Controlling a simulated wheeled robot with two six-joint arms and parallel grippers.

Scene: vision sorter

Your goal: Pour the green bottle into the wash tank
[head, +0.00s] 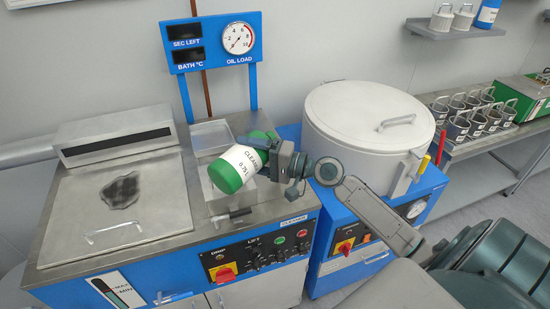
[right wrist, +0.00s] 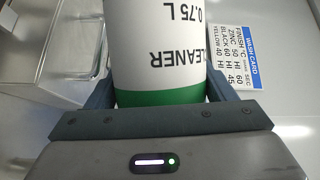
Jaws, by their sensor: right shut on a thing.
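The green bottle (head: 238,162) has green ends and a white label reading "CLEANER 0.75 L". My right gripper (head: 272,160) is shut on it and holds it in the air, tilted, with one green end toward the lower left. In the right wrist view the bottle (right wrist: 165,45) sits between the two fingers. The wash tank (head: 85,248) is the blue machine with a steel top at the left. The bottle is over its right part, in front of a small open steel compartment (head: 212,134) that it partly hides. I cannot see liquid coming out. My left gripper is not in view.
A closed lid (head: 155,205) with a dark patch covers the tank's left part. A gauge panel (head: 212,42) stands behind. A white round-lidded drum (head: 370,115) is right of my gripper. Metal cups (head: 457,128) stand on a far-right bench. A wash card (right wrist: 245,58) shows in the wrist view.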

